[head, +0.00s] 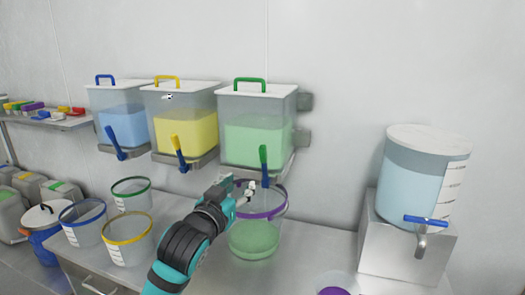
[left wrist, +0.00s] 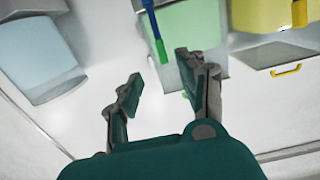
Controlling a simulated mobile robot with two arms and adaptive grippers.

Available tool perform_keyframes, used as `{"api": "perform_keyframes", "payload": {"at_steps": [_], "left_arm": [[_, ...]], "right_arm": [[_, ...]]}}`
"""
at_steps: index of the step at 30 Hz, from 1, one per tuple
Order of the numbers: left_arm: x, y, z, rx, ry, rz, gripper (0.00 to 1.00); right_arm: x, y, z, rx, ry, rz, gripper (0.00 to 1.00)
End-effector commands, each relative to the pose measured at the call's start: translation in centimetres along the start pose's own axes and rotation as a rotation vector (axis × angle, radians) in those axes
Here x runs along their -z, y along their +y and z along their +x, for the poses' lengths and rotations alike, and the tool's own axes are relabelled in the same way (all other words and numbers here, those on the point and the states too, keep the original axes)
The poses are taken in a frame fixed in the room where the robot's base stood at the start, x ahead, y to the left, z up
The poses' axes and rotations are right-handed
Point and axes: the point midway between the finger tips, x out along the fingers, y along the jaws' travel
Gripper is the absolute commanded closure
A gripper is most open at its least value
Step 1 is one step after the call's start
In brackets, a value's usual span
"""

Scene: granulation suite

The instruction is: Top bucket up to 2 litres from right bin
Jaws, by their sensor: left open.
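The right bin (head: 258,108) is clear with a green-handled lid and green contents; it hangs on the wall at the right of a row of three. Its tap lever, with a green end (head: 263,155) and blue lower part, points up at its front. A clear bucket (head: 270,213) with a purple rim stands on the bench below it, with green contents in its lower part. My left gripper (head: 240,192) is open and empty, in front of the bucket's rim and just below the lever. In the left wrist view, the lever's green end (left wrist: 161,51) is near the open fingers (left wrist: 160,80), apart from them.
A yellow bin (head: 185,135) and a blue bin (head: 122,122) hang to the left. Empty buckets with green (head: 131,197), blue (head: 86,228) and yellow (head: 127,245) rims stand at left. A dispenser (head: 420,185) stands on a metal stand at right. A purple thing (head: 334,291) shows at the bottom edge.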

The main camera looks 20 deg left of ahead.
Motion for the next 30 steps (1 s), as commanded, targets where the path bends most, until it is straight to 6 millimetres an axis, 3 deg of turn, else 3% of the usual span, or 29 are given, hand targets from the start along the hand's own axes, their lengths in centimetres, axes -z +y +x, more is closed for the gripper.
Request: {"api": "perform_keyframes", "payload": {"at_steps": [1,3,8,24,30], "left_arm": [[1.3,0.0,-0.1,-0.002,0.024,-0.002,0.6],[2.1,0.0,0.0,-0.003,0.039,-0.005,0.6],[2.3,0.0,1.6,-0.002,0.04,-0.006,0.6],[2.8,0.0,13.1,-0.001,0.038,-0.004,0.6],[2.8,0.1,16.0,-0.001,0.038,-0.004,0.6]], "right_arm": [[-0.5,-0.1,-0.1,0.001,-0.007,-0.001,0.71],[-0.9,-0.2,-0.2,0.003,-0.014,-0.002,0.71],[-1.3,-0.5,-0.7,0.006,-0.021,-0.003,0.71],[-0.2,-1.2,-3.4,0.016,-0.008,0.0,0.71],[-0.1,-0.9,-4.0,0.013,-0.008,-0.002,0.71]]}}
